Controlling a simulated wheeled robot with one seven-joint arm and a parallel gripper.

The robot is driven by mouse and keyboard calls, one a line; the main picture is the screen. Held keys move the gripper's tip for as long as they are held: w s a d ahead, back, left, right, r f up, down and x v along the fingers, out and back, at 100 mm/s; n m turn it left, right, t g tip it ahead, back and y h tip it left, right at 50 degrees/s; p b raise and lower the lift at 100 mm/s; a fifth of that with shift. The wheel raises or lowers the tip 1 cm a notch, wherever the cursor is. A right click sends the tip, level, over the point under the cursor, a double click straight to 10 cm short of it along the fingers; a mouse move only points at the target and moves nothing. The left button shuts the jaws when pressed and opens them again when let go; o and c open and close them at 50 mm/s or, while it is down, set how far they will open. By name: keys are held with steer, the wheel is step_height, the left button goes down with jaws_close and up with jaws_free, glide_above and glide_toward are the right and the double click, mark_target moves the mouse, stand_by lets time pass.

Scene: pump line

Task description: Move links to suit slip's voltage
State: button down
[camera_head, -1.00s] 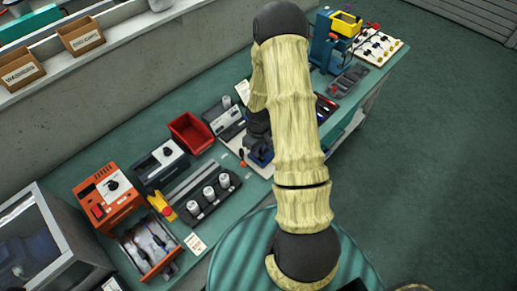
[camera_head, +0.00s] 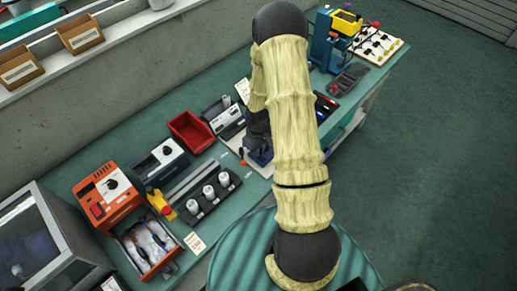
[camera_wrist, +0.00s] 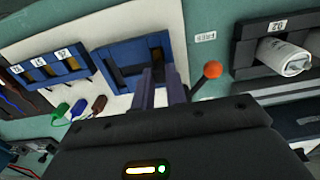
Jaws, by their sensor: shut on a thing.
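In the wrist view my gripper (camera_wrist: 160,88) reaches over a blue frame (camera_wrist: 118,62) on a white board (camera_wrist: 110,20). Its fingers are close together; what they hold is hidden between them. A lever with an orange ball knob (camera_wrist: 212,70) stands just right of the fingers. Left of them is a blue block with yellowish parts and white number labels (camera_wrist: 45,68), perhaps the links. Green (camera_wrist: 62,110), blue and brown plugs lie below it. In the head view my arm hides most of the board, and paper slips lie at the front (camera_head: 195,243) and back (camera_head: 242,88); their writing is unreadable.
A dark holder with a white cylinder (camera_wrist: 283,57) stands to the right in the wrist view. In the head view the bench also bears a red bin (camera_head: 190,132), an orange instrument (camera_head: 108,195), a rack of white cylinders (camera_head: 209,192) and an open drawer (camera_head: 150,247).

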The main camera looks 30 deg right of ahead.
steer(key=shift+f, duration=0.15)
steer(key=c, duration=1.2)
jaws_free()
steer(key=shift+r+p, duration=2.95)
steer(key=shift+r, duration=0.8)
